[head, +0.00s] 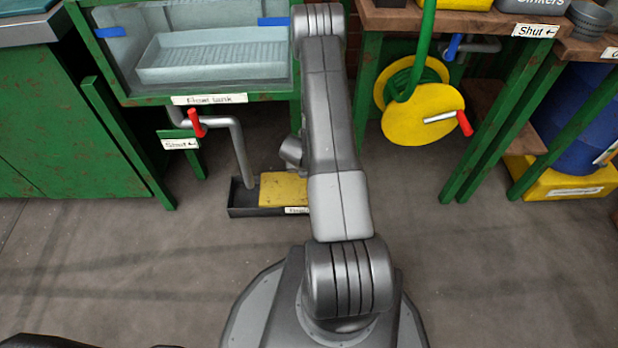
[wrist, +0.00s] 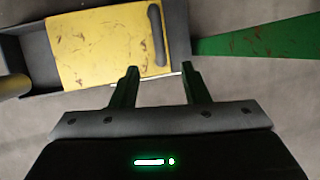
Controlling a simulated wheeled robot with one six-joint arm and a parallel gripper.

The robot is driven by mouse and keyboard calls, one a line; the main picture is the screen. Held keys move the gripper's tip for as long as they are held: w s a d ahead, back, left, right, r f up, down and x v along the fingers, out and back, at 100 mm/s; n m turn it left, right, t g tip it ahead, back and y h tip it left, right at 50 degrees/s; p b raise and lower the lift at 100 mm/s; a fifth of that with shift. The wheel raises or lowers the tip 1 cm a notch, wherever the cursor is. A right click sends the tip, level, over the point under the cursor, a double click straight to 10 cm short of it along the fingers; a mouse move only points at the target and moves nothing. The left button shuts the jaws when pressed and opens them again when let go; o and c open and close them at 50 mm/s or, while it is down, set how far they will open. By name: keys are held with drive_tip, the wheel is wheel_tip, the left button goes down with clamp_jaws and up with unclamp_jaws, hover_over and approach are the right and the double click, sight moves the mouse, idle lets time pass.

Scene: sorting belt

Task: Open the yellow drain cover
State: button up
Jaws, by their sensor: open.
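The yellow drain cover (head: 283,188) lies over part of a dark floor drain box (head: 241,199), below the float tank. Its right part is hidden behind my arm in the head view. In the wrist view the scuffed yellow cover (wrist: 100,45) fills the top middle, with a slotted dark handle (wrist: 157,35) near its right end. The drain box (wrist: 36,50) shows uncovered to the left of the cover. My gripper (wrist: 159,70) is open and empty. Its fingertips appear just below the cover's right end and the box's near edge; I cannot tell how far above.
A grey pipe (head: 239,155) drops into the drain's left end, with a red valve handle (head: 196,122) beside it. A green leg (wrist: 255,35) stands right of the drain. A yellow hose reel (head: 424,114) hangs farther right. The floor in front is clear.

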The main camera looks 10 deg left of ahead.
drive_tip(key=shift+n, duration=0.5)
drive_tip(key=b+x, duration=0.1)
drive_tip(key=x, duration=0.3)
drive_tip(key=b+x, duration=0.2)
drive_tip(key=x, duration=0.3)
drive_tip(key=b+x, duration=0.1)
drive_tip(key=x, duration=0.3)
drive_tip(key=shift+w+a+f, duration=0.25)
drive_tip(key=shift+a+f, duration=0.05)
clamp_jaws()
